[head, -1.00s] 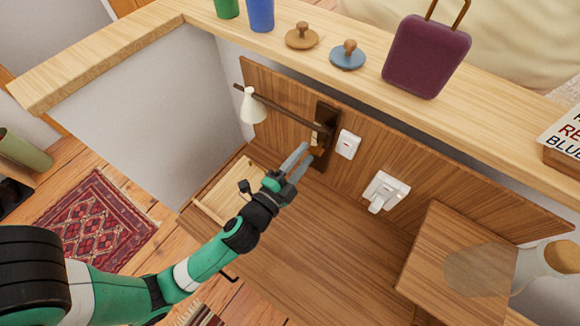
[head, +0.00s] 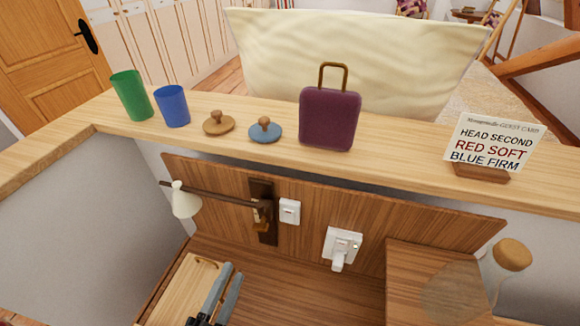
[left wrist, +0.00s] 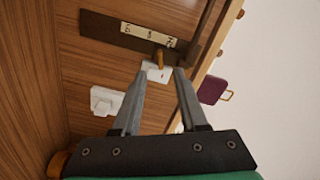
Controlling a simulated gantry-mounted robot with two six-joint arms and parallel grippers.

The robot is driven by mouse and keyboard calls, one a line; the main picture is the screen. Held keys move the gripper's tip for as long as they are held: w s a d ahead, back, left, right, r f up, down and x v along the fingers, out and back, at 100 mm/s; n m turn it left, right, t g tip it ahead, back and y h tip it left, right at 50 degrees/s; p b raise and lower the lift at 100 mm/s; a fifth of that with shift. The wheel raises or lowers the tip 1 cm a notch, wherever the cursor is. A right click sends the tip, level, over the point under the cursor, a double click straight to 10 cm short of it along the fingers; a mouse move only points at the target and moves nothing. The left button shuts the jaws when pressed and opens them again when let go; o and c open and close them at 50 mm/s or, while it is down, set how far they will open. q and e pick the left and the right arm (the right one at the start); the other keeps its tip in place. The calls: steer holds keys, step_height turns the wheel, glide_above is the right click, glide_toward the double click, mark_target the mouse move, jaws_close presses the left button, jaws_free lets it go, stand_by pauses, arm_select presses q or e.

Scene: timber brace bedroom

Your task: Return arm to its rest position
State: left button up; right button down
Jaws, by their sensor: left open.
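My left gripper (head: 222,290) is at the bottom of the head view, its two grey fingers apart with nothing between them. It is above the wooden desk surface, beside an open light wood drawer or tray (head: 172,291). In the left wrist view its open fingers (left wrist: 160,82) point toward the wooden back panel (left wrist: 45,75), a dark mounting plate (left wrist: 120,32) and a white switch (left wrist: 157,71). I cannot tell the exact gap to the panel. My right gripper is not seen in either view.
A lamp (head: 185,203) on a dark arm juts from the panel. A white socket with plug (head: 342,246) is to the right. The ledge holds a green cup (head: 131,96), blue cup (head: 172,106), two knobbed lids, a purple suitcase (head: 330,120) and a card (head: 490,143). A bottle (head: 490,280) stands right.

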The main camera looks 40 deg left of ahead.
arm_select(q)
steer(key=w+a+r+n+t+y, duration=0.15)
steer(key=w+r+n, duration=0.35)
steer(key=r, duration=0.8)
steer(key=w+r+n+t+y, duration=0.25)
steer(key=w+r+n, duration=0.2)
steer(key=r, duration=0.75)
steer(key=s+d+r+t+h, duration=0.1)
steer(key=d+r+t+h, duration=0.1)
steer(key=r+h, duration=0.35)
steer(key=s+d+r+t+h, duration=0.1)
steer(key=d+r+t+h, duration=0.15)
steer(key=r, duration=0.65)
steer(key=s+d+r+t+h, duration=0.1)
steer(key=d+r+t+h, duration=0.15)
steer(key=r, duration=0.45)
step_height(320, 180, up, 31)
steer(key=d+m+h+p, duration=0.1)
steer(key=h+p, duration=0.1)
steer(key=p, duration=3)
steer(key=shift+w+r, duration=0.15)
steer(key=shift+w, duration=0.25)
